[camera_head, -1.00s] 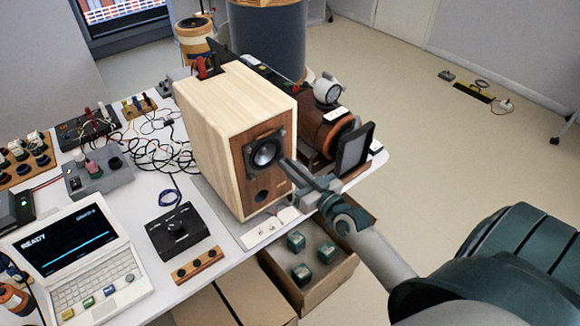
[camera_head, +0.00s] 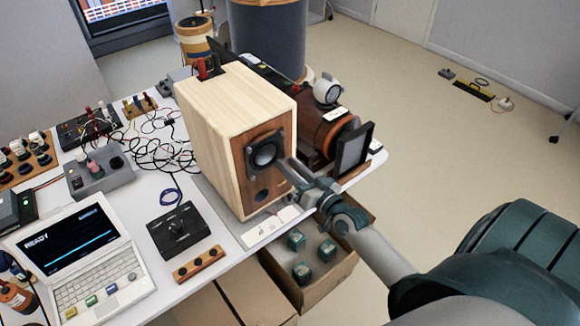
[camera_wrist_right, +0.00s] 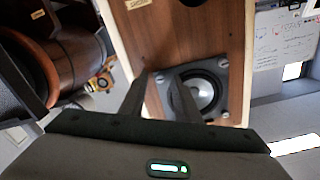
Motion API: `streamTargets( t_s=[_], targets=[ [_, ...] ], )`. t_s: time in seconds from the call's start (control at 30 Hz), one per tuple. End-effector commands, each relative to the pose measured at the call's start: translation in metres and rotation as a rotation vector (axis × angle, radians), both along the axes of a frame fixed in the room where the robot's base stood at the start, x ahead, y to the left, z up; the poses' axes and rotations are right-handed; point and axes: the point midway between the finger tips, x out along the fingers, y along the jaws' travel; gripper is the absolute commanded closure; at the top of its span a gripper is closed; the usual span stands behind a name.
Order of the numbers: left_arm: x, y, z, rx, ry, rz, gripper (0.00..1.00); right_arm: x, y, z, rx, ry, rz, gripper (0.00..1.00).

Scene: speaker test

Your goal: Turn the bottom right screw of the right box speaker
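The box speaker (camera_head: 215,110) is a pale wooden cabinet with a brown front, upright near the table's right end. Its dark driver frame (camera_head: 250,155) has a round cone and corner screws. In the right wrist view the speaker front (camera_wrist_right: 190,35) appears upside down, with the driver frame (camera_wrist_right: 222,88) below centre. The frame's bottom right screw (camera_wrist_right: 160,77) appears there at the upper left corner. My right gripper (camera_head: 284,164) is at that corner; its two fingers (camera_wrist_right: 158,78) are apart, one on either side of the screw. Contact cannot be told. My left gripper is out of view.
A brown round device with an orange ring (camera_head: 338,135) and a dark square panel (camera_head: 353,148) stand right of the speaker, close to my right arm. A laptop (camera_head: 75,260), a black knob box (camera_head: 178,230) and tangled cables fill the left. An open carton (camera_head: 325,285) sits below the table edge.

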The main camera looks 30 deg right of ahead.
Motion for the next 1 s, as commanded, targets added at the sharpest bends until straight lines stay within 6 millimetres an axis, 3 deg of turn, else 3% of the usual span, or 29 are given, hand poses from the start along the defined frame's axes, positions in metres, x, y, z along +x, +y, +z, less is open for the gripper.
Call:
streamTargets(
  t_s=[0.47,1.0],
  targets=[
    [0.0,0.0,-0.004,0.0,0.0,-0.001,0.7,-0.012,-0.001,-0.002,-0.001,0.001,-0.001,0.7],
    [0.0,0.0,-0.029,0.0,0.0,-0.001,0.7,-0.094,-0.007,-0.004,-0.002,0.002,0.0,0.7]
  ],
)
